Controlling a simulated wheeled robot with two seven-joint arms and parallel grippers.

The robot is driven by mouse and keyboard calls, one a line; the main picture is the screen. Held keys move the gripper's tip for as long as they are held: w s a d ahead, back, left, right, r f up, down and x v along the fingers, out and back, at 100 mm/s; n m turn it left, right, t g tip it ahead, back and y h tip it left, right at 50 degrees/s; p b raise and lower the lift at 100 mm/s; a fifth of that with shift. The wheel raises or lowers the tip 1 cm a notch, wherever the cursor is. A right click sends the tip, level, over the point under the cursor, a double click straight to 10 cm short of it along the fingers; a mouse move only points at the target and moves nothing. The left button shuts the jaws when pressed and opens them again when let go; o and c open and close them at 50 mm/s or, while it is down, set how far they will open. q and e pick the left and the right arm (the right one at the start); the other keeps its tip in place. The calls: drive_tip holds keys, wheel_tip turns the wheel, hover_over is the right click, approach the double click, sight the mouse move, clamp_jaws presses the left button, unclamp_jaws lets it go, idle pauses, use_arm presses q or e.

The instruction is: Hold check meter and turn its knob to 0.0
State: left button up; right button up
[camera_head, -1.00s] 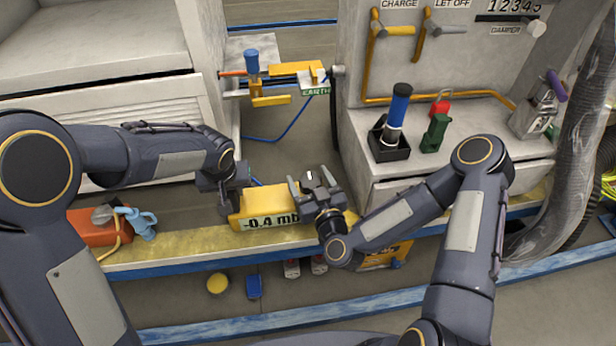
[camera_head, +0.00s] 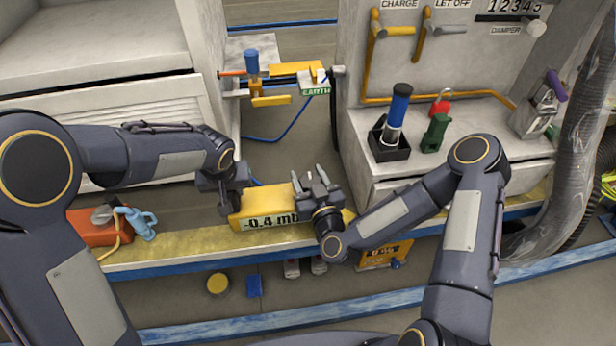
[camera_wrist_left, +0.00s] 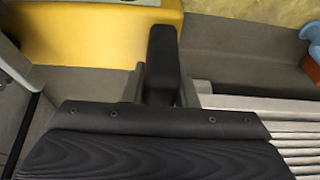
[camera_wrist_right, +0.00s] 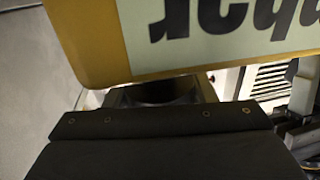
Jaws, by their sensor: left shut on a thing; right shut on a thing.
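The check meter is a yellow box (camera_head: 262,202) with a pale display reading "-0.4 mb", the rest covered by my right gripper in the head view. My left gripper (camera_head: 232,188) is shut on the meter's left end. In the left wrist view its dark finger (camera_wrist_left: 163,62) lies against the yellow casing (camera_wrist_left: 95,30). My right gripper (camera_head: 311,183) is shut at the meter's right end, where the knob is hidden by the fingers. The right wrist view shows the casing (camera_wrist_right: 95,50) and upside-down display letters close above the gripper.
A yellow ledge (camera_head: 180,245) with a blue edge runs below the meter. An orange case (camera_head: 92,228) with a light-blue clamp (camera_head: 138,222) is at left. A black holder (camera_head: 388,145) with a blue-handled tool and a green object (camera_head: 435,133) stand on the right counter.

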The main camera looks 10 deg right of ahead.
drive_tip(key=shift+h, duration=0.3)
drive_tip(key=m+h, duration=0.2)
drive_tip(key=h, duration=0.1)
drive_tip(key=m+h, duration=0.2)
drive_tip(key=shift+d+h, duration=0.15)
drive_tip(key=shift+h, duration=0.25)
drive_tip(key=shift+a+f+m+g+h, duration=0.2)
drive_tip(key=shift+m+g+h, duration=0.15)
drive_tip(key=shift+h, duration=0.35)
drive_tip(key=m+h, duration=0.1)
drive_tip(key=d+m+g+h, duration=0.1)
drive_tip(key=h, duration=0.1)
drive_tip(key=shift+r+m, duration=0.2)
drive_tip(key=shift+m, duration=0.05)
drive_tip(key=shift+s+d+m+g+h, duration=0.1)
drive_tip(key=shift+m+g+h, duration=0.75)
drive_tip(key=shift+h, duration=0.3)
drive_tip(key=shift+s+d+m+g+h, duration=0.1)
drive_tip(key=shift+m+g+h, duration=0.5)
drive_tip(key=shift+m+h, duration=0.45)
drive_tip(key=shift+r+h, duration=0.1)
drive_tip(key=shift+h, duration=0.3)
drive_tip(key=o, duration=1)
drive_tip(key=shift+c, duration=0.2)
drive_tip(key=shift+s, duration=0.1)
